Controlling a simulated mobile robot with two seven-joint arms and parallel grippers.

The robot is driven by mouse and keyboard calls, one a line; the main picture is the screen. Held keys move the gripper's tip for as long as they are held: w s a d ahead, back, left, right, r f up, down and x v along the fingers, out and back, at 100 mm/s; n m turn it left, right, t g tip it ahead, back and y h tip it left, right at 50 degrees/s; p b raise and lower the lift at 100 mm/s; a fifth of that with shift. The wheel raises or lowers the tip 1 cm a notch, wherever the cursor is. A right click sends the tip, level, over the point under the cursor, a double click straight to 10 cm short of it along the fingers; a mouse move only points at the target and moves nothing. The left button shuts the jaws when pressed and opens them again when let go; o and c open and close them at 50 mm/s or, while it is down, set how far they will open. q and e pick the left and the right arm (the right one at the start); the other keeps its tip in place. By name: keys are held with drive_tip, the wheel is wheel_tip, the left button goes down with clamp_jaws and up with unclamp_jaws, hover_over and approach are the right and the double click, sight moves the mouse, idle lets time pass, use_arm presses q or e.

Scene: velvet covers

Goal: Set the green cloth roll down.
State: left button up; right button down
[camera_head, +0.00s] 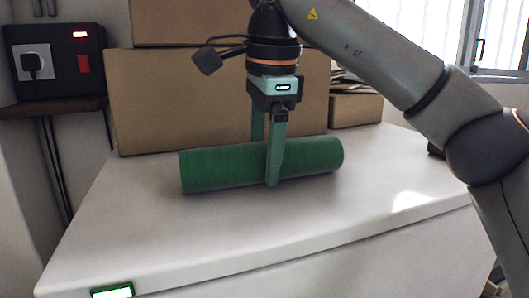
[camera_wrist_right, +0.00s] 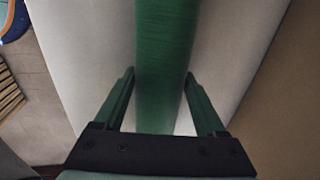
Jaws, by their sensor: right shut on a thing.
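The green cloth roll (camera_head: 225,166) lies level, running left to right, at the white surface in the middle of the head view. I cannot tell for certain whether it touches the surface. My right gripper (camera_head: 270,180) comes down from above and is shut on the roll around its middle, one finger on the near side and one behind. In the right wrist view the roll (camera_wrist_right: 165,60) runs between the two fingers (camera_wrist_right: 160,100). My left gripper is not in view.
Large cardboard boxes (camera_head: 150,100) stand at the back of the white counter (camera_head: 270,230). A smaller box (camera_head: 356,110) is at the back right. A black panel with a plug (camera_head: 57,62) hangs at the left. The front of the counter is clear.

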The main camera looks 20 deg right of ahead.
drive_tip(key=shift+f, duration=0.1)
unclamp_jaws()
drive_tip(key=shift+s+r, duration=0.35)
drive_tip(key=shift+r, duration=1.35)
drive_tip(key=shift+s+r, duration=0.35)
drive_tip(key=shift+r, duration=1.35)
drive_tip(key=shift+s+r, duration=0.35)
drive_tip(key=shift+r, duration=1.35)
drive_tip(key=shift+r, duration=0.15)
drive_tip(key=shift+s+r, duration=0.2)
drive_tip(key=shift+r, duration=0.6)
